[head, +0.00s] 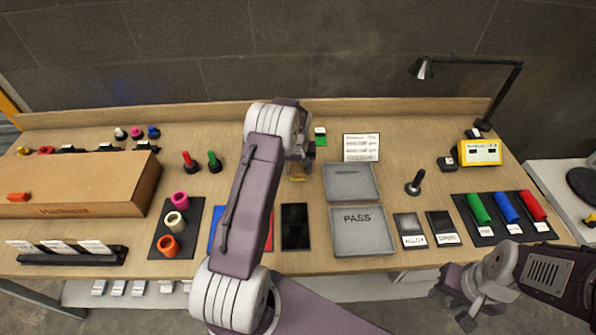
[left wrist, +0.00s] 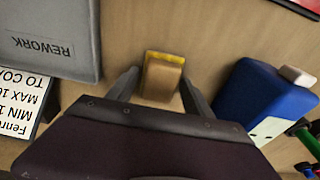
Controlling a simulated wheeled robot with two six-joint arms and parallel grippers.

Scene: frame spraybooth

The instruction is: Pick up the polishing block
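The polishing block, a small tan block with a yellow edge, lies on the bench between the fingers of my left gripper in the left wrist view (left wrist: 163,78). My left gripper (left wrist: 160,90) is open, with one finger on each side of the block. Whether either finger touches it is unclear. In the head view my left gripper (head: 297,172) points down at the bench, and my arm hides much around it. My right gripper (head: 452,304) is empty in front of the bench, with its fingers apart.
The rework tray (left wrist: 50,40) lies close beside the block, and a blue box (left wrist: 255,98) stands on the other side. In the head view the PASS tray (head: 362,240) is nearer the front. A cardboard box (head: 90,190) stands at left, a yellow device (head: 480,152) at right.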

